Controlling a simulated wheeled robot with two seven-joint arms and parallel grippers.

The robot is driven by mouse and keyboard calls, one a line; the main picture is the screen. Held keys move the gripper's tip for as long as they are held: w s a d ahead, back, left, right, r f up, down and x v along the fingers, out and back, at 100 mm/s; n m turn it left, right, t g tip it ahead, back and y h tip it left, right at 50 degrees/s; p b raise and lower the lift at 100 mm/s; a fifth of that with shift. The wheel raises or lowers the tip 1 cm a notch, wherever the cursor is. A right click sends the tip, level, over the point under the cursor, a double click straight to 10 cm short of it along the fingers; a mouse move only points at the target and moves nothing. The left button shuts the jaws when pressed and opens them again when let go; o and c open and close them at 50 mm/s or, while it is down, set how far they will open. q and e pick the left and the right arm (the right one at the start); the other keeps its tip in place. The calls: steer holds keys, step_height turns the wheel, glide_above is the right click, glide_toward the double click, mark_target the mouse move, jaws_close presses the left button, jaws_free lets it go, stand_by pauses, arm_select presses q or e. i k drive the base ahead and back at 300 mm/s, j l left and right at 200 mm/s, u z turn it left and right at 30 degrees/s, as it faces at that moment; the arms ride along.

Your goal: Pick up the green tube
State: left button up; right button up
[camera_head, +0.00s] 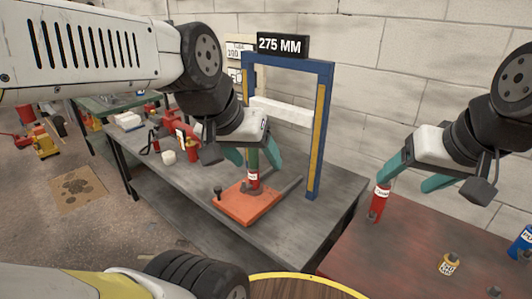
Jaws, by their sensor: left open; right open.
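A narrow upright piece, dark green above (253,158) and red with a white label below (253,180), stands on an orange base (245,205) under a blue frame. I take the green part for the green tube, but its top is hidden by my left gripper. My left gripper (257,164) is open, with its teal fingers on either side of the green part; I cannot tell whether they touch it. My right gripper (403,186) is open above the red-brown table, with one finger close to a red tube (376,206) with a white label.
The blue frame (313,150) with a white crossbar (280,110) and a "275 MM" sign (281,45) rises from the grey bench (190,195). Red tools (180,130) lie at its left. A yellow-labelled can (448,263) and a blue can (522,243) stand on the red-brown table (400,245).

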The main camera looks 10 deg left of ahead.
mark_target(254, 154)
steer(key=u, duration=0.7)
steer(key=k+j, duration=0.3)
steer(key=k, duration=0.2)
steer(key=z, duration=2.05)
steer(key=u, duration=1.9)
steer(key=i+j+u, duration=0.15)
steer(key=i+u, duration=0.2)
steer(key=i, duration=0.65)
